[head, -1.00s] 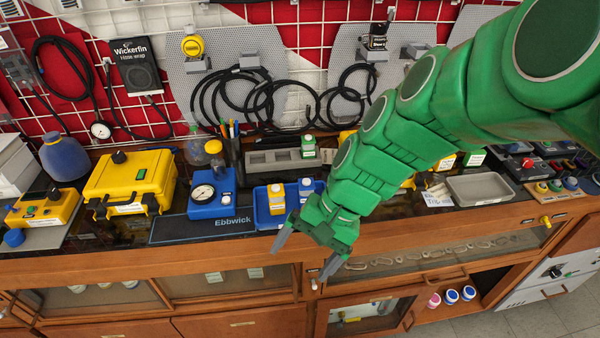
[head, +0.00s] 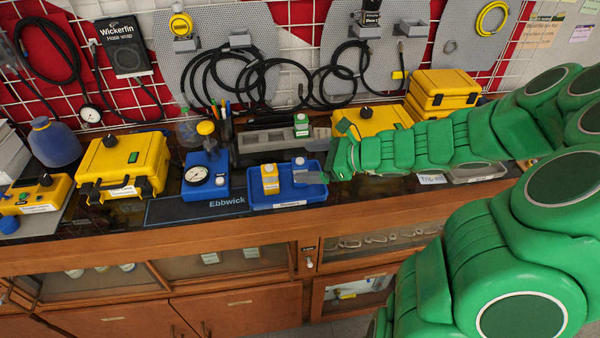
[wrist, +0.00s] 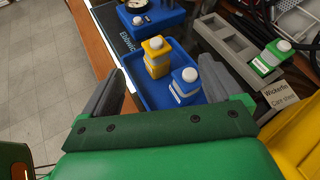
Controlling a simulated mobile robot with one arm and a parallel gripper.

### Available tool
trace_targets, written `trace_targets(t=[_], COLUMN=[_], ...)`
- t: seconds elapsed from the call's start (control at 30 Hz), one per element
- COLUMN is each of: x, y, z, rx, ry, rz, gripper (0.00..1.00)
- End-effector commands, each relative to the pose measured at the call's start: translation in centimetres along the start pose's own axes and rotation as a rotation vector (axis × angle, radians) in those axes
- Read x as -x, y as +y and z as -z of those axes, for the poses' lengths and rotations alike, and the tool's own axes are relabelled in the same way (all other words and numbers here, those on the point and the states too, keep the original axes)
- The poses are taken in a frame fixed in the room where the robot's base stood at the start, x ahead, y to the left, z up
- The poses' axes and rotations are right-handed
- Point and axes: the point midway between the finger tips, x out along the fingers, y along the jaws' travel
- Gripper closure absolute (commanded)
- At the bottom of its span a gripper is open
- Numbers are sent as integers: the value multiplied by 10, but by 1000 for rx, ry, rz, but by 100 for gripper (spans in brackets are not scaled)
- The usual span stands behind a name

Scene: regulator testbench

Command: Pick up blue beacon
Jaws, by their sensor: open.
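The blue beacon (head: 299,174), a small blue block with a white round cap, stands upright in the right part of a blue tray (head: 262,203). In the wrist view the blue beacon (wrist: 185,86) stands ahead, nearer the right finger. A yellow beacon (head: 270,179) with a white cap stands to its left in the tray; it also shows in the wrist view (wrist: 156,60). My gripper (head: 312,163) is open and empty at the tray's right end, partly in front of the beacon in the head view. In the wrist view its grey fingers (wrist: 162,70) are spread wide.
A blue gauge box (head: 205,185) stands left of the tray. A grey slotted holder (head: 272,142) with a green beacon (head: 301,125) is behind it. A yellow case (head: 122,168) is further left. The bench's wooden front edge runs before the tray.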

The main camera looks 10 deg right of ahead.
Motion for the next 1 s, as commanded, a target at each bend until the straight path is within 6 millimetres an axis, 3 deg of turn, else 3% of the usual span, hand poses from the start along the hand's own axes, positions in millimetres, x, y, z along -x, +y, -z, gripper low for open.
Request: trace_targets(t=[0.1, 0.3, 1.0], x=[5, 10, -34], y=[-19, -34, -36], z=[22, 38, 38], rx=[-128, -227, -235], ry=[-10, -22, -25], rz=[67, 119, 119], gripper=[8, 8, 8])
